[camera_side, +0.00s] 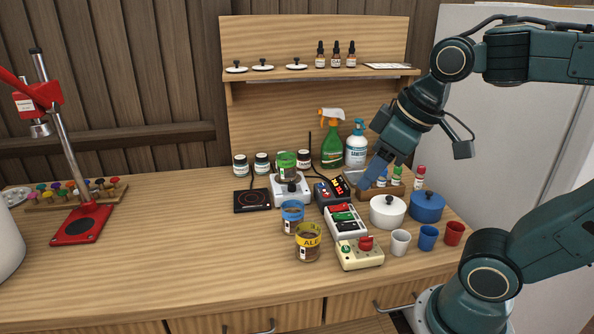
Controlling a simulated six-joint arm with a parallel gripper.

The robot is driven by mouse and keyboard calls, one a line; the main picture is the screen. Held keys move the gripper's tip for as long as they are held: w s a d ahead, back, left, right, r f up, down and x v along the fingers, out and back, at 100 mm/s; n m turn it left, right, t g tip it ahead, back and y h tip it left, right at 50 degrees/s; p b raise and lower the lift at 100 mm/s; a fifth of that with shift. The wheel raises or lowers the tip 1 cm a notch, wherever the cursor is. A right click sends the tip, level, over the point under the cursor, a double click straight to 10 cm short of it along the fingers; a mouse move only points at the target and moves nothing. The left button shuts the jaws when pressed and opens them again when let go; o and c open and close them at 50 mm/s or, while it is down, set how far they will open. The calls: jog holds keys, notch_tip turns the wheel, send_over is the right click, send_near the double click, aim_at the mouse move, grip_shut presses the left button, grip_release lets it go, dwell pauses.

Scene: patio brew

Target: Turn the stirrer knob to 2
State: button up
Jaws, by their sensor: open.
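A white device (290,191), which looks like the stirrer, stands at the middle back of the bench with a green-labelled jar (286,165) on top. A small dark knob (291,187) shows on its front; its marks and setting are too small to read. My gripper (366,183) is to the right of the device, beyond a black box with a red display (331,188). It points down and to the left, close to a wooden rack (396,189) of small bottles. It is open, with no object visible in it; its fingertips are hard to make out.
A black hot plate (252,201) is left of the device. Blue (292,216) and yellow (307,241) jars, a switch box (345,220) and a cream box (360,254) stand in front. White (387,212) and blue (427,207) pots stand right. The bench's left-centre is clear.

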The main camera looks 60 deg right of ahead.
jog(key=w+d+r+n+g, duration=0.1)
jog(key=w+d+r+n, duration=0.2)
jog(key=w, duration=0.6)
jog(key=n+g, duration=0.4)
jog(key=n, duration=0.7)
send_over(292, 182)
notch_tip(292, 182, down, 12)
jog(key=shift+s+r, duration=0.25)
jog(key=shift+s, duration=0.05)
jog(key=shift+f, duration=0.1)
jog(key=f, duration=1.3)
jog(key=shift+w+f, duration=0.25)
jog(key=shift+f, duration=0.05)
